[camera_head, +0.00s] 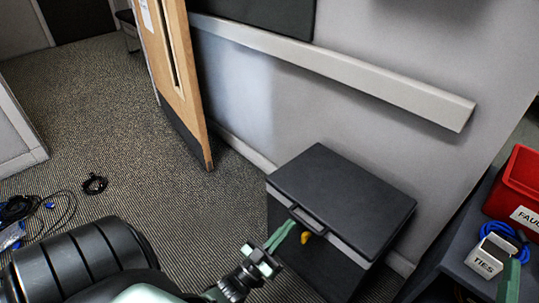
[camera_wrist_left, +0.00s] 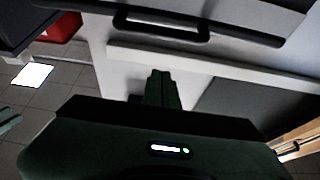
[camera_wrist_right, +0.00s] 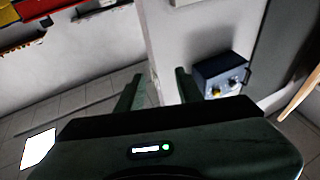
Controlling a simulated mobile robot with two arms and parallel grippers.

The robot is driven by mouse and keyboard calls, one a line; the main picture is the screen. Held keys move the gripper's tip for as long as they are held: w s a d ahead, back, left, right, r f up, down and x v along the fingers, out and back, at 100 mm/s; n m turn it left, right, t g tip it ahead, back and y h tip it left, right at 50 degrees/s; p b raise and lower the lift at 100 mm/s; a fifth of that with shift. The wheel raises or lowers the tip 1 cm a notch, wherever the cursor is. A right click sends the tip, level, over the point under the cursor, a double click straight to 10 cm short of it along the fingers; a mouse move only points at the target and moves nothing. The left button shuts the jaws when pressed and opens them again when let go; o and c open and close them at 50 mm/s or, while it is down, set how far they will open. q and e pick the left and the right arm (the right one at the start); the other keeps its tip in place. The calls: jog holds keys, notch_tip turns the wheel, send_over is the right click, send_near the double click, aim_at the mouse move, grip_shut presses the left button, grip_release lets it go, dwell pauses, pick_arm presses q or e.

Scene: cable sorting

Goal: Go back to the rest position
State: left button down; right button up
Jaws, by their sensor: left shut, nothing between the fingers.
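My left gripper (camera_head: 289,226) is in front of the dark lidded case in the head view. Its green fingers are together with nothing between them; the left wrist view shows them closed too (camera_wrist_left: 160,76). The dark case (camera_head: 345,185) has its lid down and a handle on the near edge. I cannot tell whether the fingertips touch it. My right gripper (camera_wrist_right: 160,78) shows two fingers well apart with nothing between them in the right wrist view. In the head view only a green piece, likely of it, shows at the lower right edge.
A dark table (camera_head: 452,245) at the right bears a red bin (camera_head: 518,190), a white box marked TIES (camera_head: 487,260) and a blue cable coil (camera_head: 505,237). Loose cables (camera_head: 62,212) lie on the carpet at left. A wooden door (camera_head: 178,70) stands open. The carpet between is clear.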

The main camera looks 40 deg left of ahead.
pick_arm(q)
jog(key=v, duration=0.6)
jog(key=shift+f, duration=0.3)
